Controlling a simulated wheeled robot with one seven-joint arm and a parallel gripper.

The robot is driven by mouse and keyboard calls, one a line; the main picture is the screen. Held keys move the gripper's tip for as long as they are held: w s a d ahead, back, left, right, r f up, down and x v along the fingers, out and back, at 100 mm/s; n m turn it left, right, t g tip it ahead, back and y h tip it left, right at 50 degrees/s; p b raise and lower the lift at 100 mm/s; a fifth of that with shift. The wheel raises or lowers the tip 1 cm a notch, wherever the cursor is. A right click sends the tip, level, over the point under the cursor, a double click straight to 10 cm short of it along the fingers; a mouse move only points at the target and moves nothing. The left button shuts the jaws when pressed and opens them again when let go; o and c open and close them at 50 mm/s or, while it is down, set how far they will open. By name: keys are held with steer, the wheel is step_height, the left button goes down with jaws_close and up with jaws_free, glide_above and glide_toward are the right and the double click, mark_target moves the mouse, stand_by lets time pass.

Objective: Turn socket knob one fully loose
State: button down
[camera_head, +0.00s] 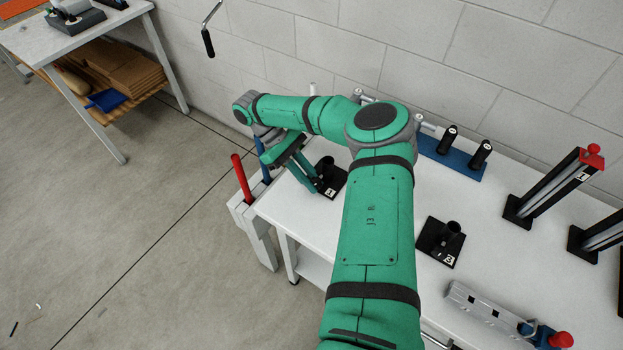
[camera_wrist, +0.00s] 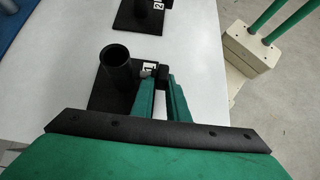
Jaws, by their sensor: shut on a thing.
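Socket one is a black upright tube (camera_wrist: 117,66) on a black square base marked 1, near the table edge. It also shows in the head view (camera_head: 328,173), partly behind my gripper. My gripper (camera_wrist: 160,80) comes in low at the side of this socket, and its green fingers are shut on the small dark knob (camera_wrist: 161,73) beside the tube. The knob is mostly hidden between the fingertips, so how far it is turned cannot be told. In the head view my gripper (camera_head: 314,187) meets the socket's left side.
A second socket (camera_wrist: 141,14) marked 2 stands beyond in the wrist view. A socket (camera_head: 440,242) marked 3 stands farther right on the white table (camera_head: 390,285). A holder (camera_head: 252,228) with a red rod (camera_head: 241,175) stands at the left edge. Black clamps and a blue rail are at right.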

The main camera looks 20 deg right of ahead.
steer(key=shift+w+f+g+h, duration=0.1)
steer(key=shift+f+g+h, duration=0.1)
steer(key=shift+g+h, duration=0.85)
steer(key=shift+f+g, duration=0.15)
steer(key=shift+g, duration=0.2)
steer(key=c, duration=1.7)
jaws_free()
